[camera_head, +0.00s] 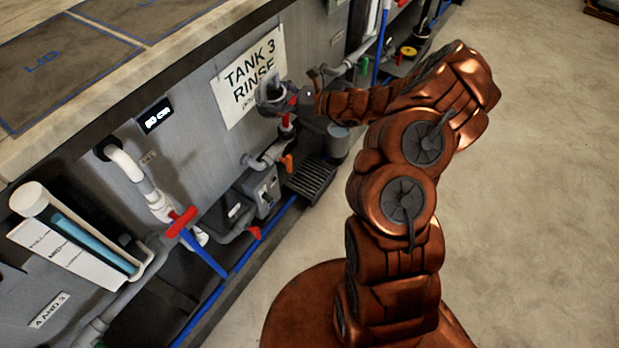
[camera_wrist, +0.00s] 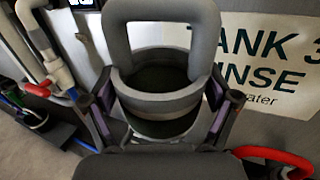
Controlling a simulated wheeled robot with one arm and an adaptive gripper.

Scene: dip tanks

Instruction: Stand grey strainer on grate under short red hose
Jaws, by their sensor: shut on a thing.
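The grey strainer (camera_head: 270,98) is up in front of the tank wall, beside the TANK 3 RINSE sign. In the wrist view the strainer (camera_wrist: 160,101) is a round cup with a large looped handle, its opening facing up. My gripper (camera_head: 297,100) is shut on it, with a finger on each side of the cup (camera_wrist: 163,115). The short red hose (camera_head: 287,120) hangs partly hidden just below the gripper; a red piece also shows at the lower right in the wrist view (camera_wrist: 275,154). The dark slatted grate (camera_head: 312,178) lies low by the wall, bare where visible.
A grey bucket (camera_head: 338,141) stands just behind the grate. Pipes and a grey pump box (camera_head: 260,187) crowd the wall left of it. A red-handled valve (camera_head: 181,222) juts out nearer. The concrete floor (camera_head: 540,180) at right is clear.

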